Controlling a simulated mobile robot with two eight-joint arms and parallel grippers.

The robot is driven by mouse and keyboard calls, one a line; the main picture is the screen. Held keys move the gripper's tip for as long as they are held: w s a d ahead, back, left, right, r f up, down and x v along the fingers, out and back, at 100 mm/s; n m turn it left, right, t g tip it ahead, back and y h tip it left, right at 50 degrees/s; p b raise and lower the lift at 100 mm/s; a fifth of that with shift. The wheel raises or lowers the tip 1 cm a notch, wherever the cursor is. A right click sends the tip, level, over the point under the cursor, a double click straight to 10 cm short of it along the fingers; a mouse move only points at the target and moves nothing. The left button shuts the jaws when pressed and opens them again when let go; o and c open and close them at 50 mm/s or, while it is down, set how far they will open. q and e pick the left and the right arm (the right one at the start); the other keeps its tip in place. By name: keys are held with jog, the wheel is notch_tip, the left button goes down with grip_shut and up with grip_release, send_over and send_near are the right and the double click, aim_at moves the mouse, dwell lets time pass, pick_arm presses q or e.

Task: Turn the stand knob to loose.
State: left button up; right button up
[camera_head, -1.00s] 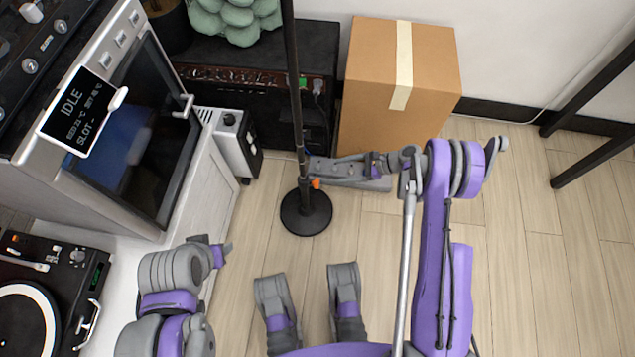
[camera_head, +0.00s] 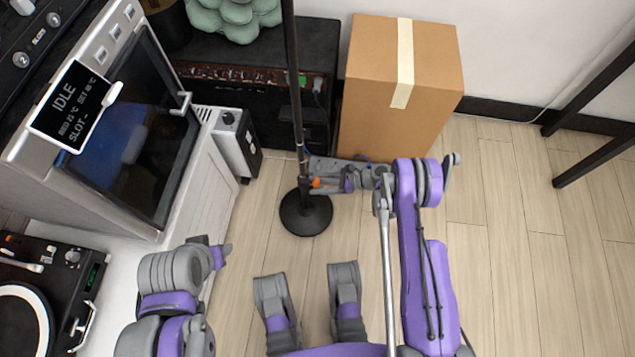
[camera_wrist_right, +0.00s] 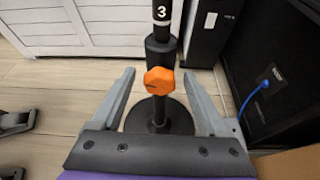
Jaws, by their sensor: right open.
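The stand is a black upright pole (camera_head: 297,100) on a round black base (camera_head: 306,213). Its orange knob (camera_head: 316,182) sits low on the pole in the head view. In the right wrist view the orange knob (camera_wrist_right: 159,81) is centred, facing the camera on the pole. My right gripper (camera_head: 318,183) reaches the pole from the right in the head view. In the right wrist view its two grey fingers (camera_wrist_right: 158,85) are open, one on each side of the knob, with gaps on both sides. My left arm shows at lower left, but its jaw state is not clear (camera_head: 222,255).
A cardboard box (camera_head: 375,85) stands behind my right arm, beside a black amplifier (camera_head: 250,65). A white cabinet with an oven-like machine (camera_head: 130,140) stands at left. A blue cable (camera_wrist_right: 252,97) hangs at right in the wrist view. Floor at right is clear.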

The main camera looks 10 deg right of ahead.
jog(key=shift+w+a+f, duration=0.1)
jog(key=shift+a+f, duration=0.05)
jog(key=shift+a, duration=0.2)
grip_shut()
jog(key=shift+n+t, duration=1)
jog(key=shift+n, duration=0.5)
grip_release()
jog(key=p+v, duration=0.2)
jog(key=v, duration=0.9)
jog(key=shift+a+r, duration=0.2)
jog(key=shift+r, duration=0.05)
